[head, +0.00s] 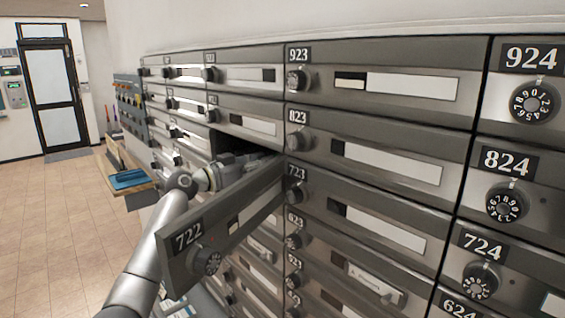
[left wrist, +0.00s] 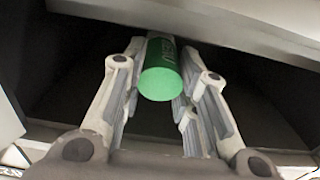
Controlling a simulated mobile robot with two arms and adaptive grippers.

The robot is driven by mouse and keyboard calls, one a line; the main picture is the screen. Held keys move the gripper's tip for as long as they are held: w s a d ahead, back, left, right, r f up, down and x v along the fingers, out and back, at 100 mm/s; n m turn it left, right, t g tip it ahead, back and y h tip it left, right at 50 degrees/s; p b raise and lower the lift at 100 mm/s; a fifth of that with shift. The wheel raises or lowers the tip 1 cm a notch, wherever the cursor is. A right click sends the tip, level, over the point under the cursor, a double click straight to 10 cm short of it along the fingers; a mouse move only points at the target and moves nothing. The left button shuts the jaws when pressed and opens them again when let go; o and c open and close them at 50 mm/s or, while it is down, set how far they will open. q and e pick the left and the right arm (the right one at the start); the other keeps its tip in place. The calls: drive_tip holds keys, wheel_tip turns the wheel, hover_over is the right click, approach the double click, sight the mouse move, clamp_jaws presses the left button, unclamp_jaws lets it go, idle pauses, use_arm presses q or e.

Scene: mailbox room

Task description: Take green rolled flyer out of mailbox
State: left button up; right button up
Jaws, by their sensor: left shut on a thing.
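The green rolled flyer (left wrist: 161,78) shows in the left wrist view, its round near end toward me, with dark lettering along its side. My left gripper (head: 240,166) reaches into the opening of mailbox 722, and its fingers are shut on the flyer from both sides. The mailbox door marked 722 (head: 200,243) is swung open toward me, in front of part of my gripper in the head view. The flyer is hidden in the head view. The dark inside of the mailbox surrounds the fingers in the left wrist view. My right gripper is not in view.
Closed mailboxes with dials surround the opening, such as 723 (head: 385,232) on the right and 823 (head: 395,165) above it. A shelf with a blue tray (head: 130,179) stands to the left. The tiled floor (head: 60,220) at left is clear.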

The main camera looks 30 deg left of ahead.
use_arm(q)
drive_tip(key=b+v, duration=1.2)
drive_tip(key=v, duration=0.8)
drive_tip(key=shift+b, duration=0.35)
